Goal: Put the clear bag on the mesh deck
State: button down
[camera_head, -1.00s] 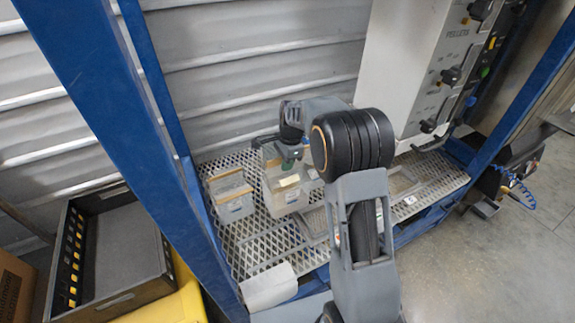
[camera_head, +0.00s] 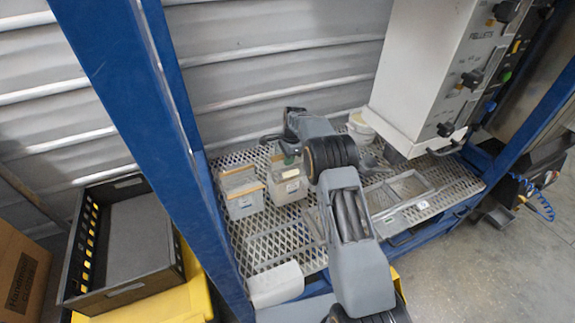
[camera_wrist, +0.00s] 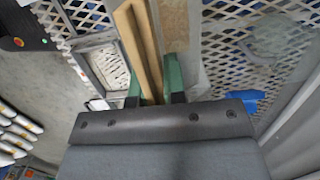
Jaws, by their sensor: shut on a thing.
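A clear bag (camera_head: 289,188) with a tan top strip is at the left part of the mesh deck (camera_head: 262,238). My gripper (camera_head: 286,158) is above it and shut on its top. In the wrist view my gripper's green fingers (camera_wrist: 157,82) close on the tan strip (camera_wrist: 140,45), with the cloudy film of the bag beside it. The bag hangs upright, at or just above the deck; I cannot tell if its bottom touches. A similar clear container with tan edges (camera_head: 241,194) stands just left of it on the deck.
A white hopper box (camera_head: 415,75) with knobs stands at the right. A white tub (camera_head: 361,128) and a grey framed grate (camera_head: 400,197) are on the deck. Blue posts (camera_head: 130,130) frame the left side. A black crate (camera_head: 125,245) sits outside at left. A white roll (camera_head: 275,285) lies at the front edge.

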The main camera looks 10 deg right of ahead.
aim_at(288, 176)
jog(key=shift+f, duration=1.6)
jog(key=c, duration=1.2)
grip_release()
jog(key=shift+f, duration=0.1)
